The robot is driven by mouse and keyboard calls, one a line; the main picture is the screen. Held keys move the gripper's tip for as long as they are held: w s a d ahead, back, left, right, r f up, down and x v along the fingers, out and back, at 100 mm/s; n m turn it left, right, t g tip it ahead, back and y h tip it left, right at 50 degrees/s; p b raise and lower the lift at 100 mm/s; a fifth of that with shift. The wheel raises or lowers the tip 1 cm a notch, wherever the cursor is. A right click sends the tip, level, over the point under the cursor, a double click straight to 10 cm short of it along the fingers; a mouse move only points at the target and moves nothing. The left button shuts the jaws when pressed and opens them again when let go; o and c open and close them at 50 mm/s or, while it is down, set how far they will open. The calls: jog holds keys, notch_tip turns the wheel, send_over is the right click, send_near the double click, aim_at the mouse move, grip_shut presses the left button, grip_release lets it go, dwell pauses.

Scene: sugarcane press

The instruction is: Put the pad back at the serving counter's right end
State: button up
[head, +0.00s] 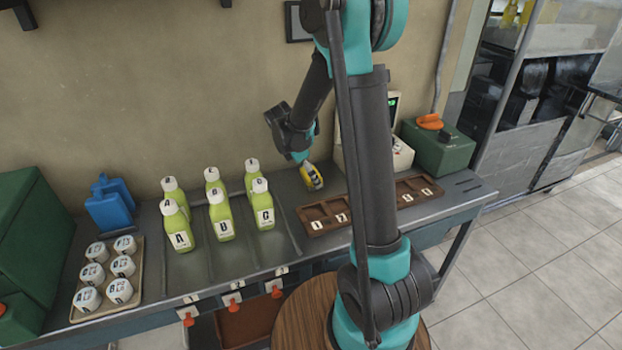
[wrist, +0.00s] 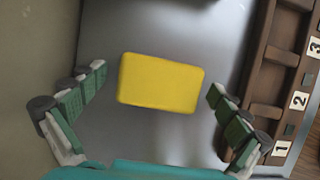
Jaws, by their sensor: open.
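The yellow pad (wrist: 161,83) is a rounded rectangular block, seen from above over the grey counter top (wrist: 215,30) in the wrist view. My gripper (wrist: 158,88) is open, with one green-padded finger on each side of the pad and a visible gap on both sides. In the head view the pad (head: 314,177) shows as a small yellow patch at my gripper (head: 306,168), near the wall and left of the brown tray. My gripper partly covers it there.
A brown numbered tray (head: 322,228) lies just in front of the pad. Several lettered green bottles (head: 221,216) stand to the left. White-lidded cups (head: 93,274) sit on a tray farther left. A green box (head: 440,150) stands at the counter's right end.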

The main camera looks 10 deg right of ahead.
jog(key=c, duration=1.3)
jog(key=shift+r, duration=0.1)
